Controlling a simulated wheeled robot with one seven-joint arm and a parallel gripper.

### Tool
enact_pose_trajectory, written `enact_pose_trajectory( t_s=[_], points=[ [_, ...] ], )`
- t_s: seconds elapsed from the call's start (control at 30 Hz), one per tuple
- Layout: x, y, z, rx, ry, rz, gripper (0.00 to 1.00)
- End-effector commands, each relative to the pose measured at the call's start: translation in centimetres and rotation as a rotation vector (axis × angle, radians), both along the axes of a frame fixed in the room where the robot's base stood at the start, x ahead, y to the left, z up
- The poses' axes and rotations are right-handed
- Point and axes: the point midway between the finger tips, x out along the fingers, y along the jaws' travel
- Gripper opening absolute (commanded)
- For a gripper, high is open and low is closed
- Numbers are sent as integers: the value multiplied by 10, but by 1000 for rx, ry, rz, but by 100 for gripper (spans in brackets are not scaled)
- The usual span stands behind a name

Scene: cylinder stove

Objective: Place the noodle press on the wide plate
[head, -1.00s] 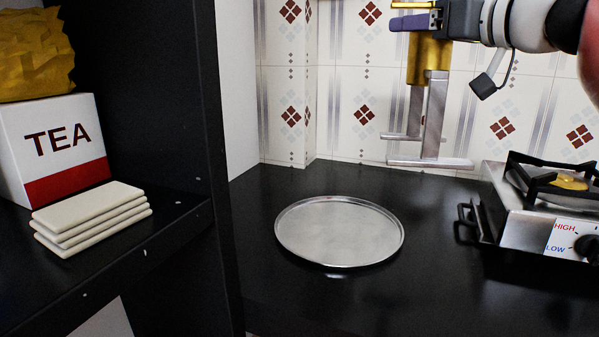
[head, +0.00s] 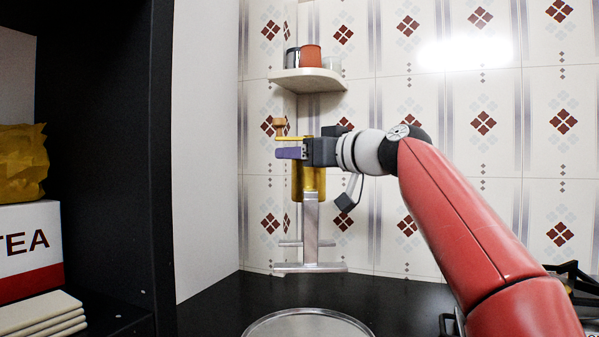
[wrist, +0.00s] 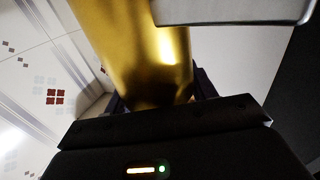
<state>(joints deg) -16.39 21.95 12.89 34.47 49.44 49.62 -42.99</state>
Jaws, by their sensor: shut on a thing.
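The noodle press is a gold cylinder (head: 310,182) on a silver stand with flat feet (head: 310,267). It hangs upright in the air in the head view. My gripper (head: 297,152), with a purple finger showing, is shut on its upper gold part. The wrist view shows the gold body (wrist: 145,50) close up between the jaws, with a silver bar (wrist: 235,10) above. The wide plate (head: 308,325) is a round silver disc on the black counter, cut by the bottom edge of the head view. The press lines up with it left to right; its exact height and depth over it I cannot tell.
A small corner shelf (head: 308,80) with cups stands above and behind the press. A dark cabinet (head: 95,150) with a TEA box (head: 28,250) and stacked white slabs (head: 40,318) is on the left. The stove (head: 575,280) is at the right, partly hidden by my red arm.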

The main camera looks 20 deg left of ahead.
Motion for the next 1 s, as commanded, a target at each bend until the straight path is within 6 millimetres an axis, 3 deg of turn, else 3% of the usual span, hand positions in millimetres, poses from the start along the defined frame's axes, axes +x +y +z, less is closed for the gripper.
enact_pose_trajectory(
  t_s=[0.1, 0.5, 1.0],
  points=[
    [-3, -1, -30, 5, -5, -2, 0],
    [-3, -1, -110, 5, -4, 0, 0],
    [-2, -1, -155, 5, -3, 0, 0]
  ],
)
